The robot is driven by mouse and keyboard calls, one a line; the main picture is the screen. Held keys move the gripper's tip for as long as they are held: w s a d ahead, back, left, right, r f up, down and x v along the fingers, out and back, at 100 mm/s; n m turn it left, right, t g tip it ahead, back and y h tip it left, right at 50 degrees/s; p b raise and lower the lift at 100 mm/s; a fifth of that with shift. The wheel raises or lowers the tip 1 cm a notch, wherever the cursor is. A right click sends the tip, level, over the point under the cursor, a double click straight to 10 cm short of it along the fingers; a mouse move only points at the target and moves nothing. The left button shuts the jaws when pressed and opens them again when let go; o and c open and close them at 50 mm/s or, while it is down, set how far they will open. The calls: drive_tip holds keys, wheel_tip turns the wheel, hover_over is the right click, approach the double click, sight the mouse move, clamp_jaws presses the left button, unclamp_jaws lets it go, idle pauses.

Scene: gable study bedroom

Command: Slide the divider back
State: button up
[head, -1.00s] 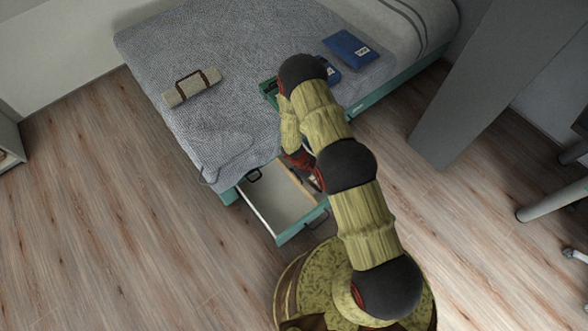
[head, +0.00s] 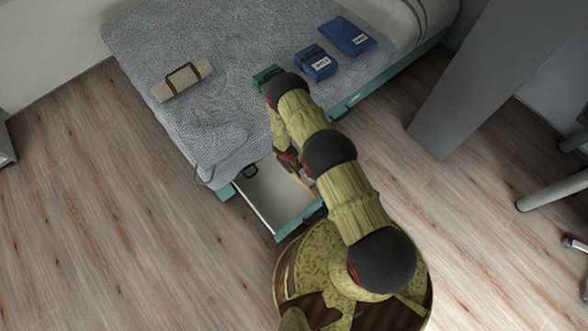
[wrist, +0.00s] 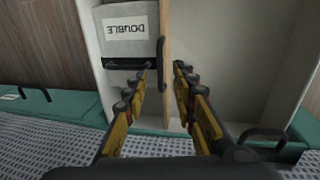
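A light wooden divider (wrist: 166,45) stands upright in the open drawer (wrist: 225,60), running lengthwise in the wrist view. A black handle (wrist: 160,64) is at its near part. My gripper (wrist: 164,68) is open, its two fingers on either side of the divider's line; I cannot tell whether either touches it. In the head view the divider (head: 303,186) is partly hidden by my arm, and my gripper is mostly hidden over the drawer (head: 266,200). A grey case labelled DOUBLE (wrist: 126,38) fills the compartment left of the divider in the wrist view. The right compartment looks empty.
The bed (head: 225,50) with a grey blanket is above the drawer. On it lie a rolled beige bundle (head: 200,72), a green packet (head: 265,76) and two blue packets (head: 316,63) (head: 347,36). A grey post (head: 460,90) stands at right. Floor left is clear.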

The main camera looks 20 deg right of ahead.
drive_tip(key=f+b, duration=0.1)
drive_tip(key=f, duration=0.1)
drive_tip(key=f+b, duration=0.1)
drive_tip(key=f, duration=0.1)
drive_tip(key=d+f+b, duration=0.1)
drive_tip(key=f, duration=0.1)
drive_tip(key=shift+w+d+f, duration=0.1)
drive_tip(key=shift+w+f, duration=0.05)
drive_tip(key=shift+w, duration=0.1)
drive_tip(key=shift+c, duration=1)
clamp_jaws()
